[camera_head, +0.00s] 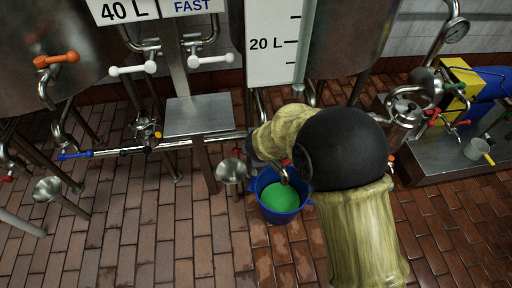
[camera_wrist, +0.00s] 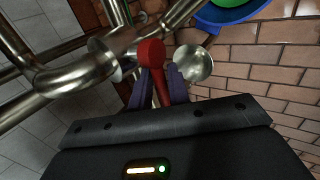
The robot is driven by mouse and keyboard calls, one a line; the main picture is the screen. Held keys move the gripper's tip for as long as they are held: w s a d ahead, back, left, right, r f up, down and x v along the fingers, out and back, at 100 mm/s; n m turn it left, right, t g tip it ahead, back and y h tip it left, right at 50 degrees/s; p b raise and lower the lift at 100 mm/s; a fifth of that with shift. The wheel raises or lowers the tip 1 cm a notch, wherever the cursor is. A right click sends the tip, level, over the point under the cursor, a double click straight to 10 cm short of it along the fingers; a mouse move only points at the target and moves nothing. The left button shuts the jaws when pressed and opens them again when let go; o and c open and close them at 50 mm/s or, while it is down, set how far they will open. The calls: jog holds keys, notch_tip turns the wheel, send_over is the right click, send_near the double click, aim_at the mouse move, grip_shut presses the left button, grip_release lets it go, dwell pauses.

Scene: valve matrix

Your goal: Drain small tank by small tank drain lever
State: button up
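The small tank's drain lever, a red handle (camera_wrist: 151,54), shows in the wrist view on a steel pipe fitting. My gripper (camera_wrist: 159,76) has its two dark purple fingers on either side of the handle, with little or no gap visible. In the head view a bit of red (camera_head: 287,162) shows beside my arm, above a blue bucket (camera_head: 267,181) holding green liquid. My arm hides the gripper there. The small tank (camera_head: 340,40) stands behind a 20 L level board (camera_head: 272,45).
A steel funnel (camera_head: 231,171) is left of the bucket; a funnel (camera_wrist: 194,63) also shows in the wrist view. A metal stand (camera_head: 198,117) and pipes with several valve levers fill the left. A steel bench (camera_head: 440,160) is at right. Brick floor is open in front.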

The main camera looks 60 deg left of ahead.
jog(key=p+v, duration=0.4)
jog(key=v, duration=1.3)
jog(key=shift+p, duration=0.3)
